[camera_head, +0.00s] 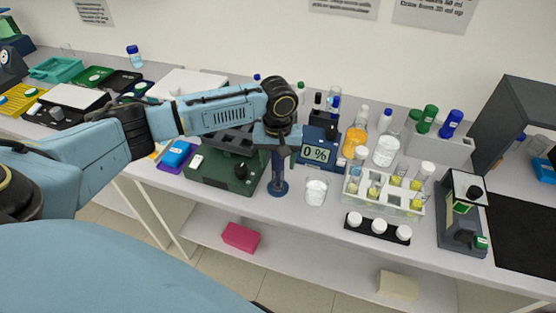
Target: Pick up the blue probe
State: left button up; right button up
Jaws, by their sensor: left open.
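A blue, thick-headed piece that looks like the blue probe (451,122) stands tilted in a grey holder (447,147) at the back right. A similar green piece (428,117) stands beside it in the same holder. My left gripper (279,150) points down over the middle of the bench, far to the left of the holder. It is open, and I see nothing held in it; its fingers partly blend with the things behind. A slim dark-blue upright piece with a round foot (279,187) stands just below it. My right gripper is not in view.
A dark-blue meter reading 0 % (318,152) and a dark-green device (219,171) flank the left gripper. A clear tube rack (384,201), white-lidded pots and bottles crowd the area between gripper and holder. A dark grey hood (513,110) stands right of the holder.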

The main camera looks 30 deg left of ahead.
pick_arm(q)
jog(key=c, duration=0.9)
jog(key=shift+c, duration=0.2)
jog(key=shift+r, duration=0.15)
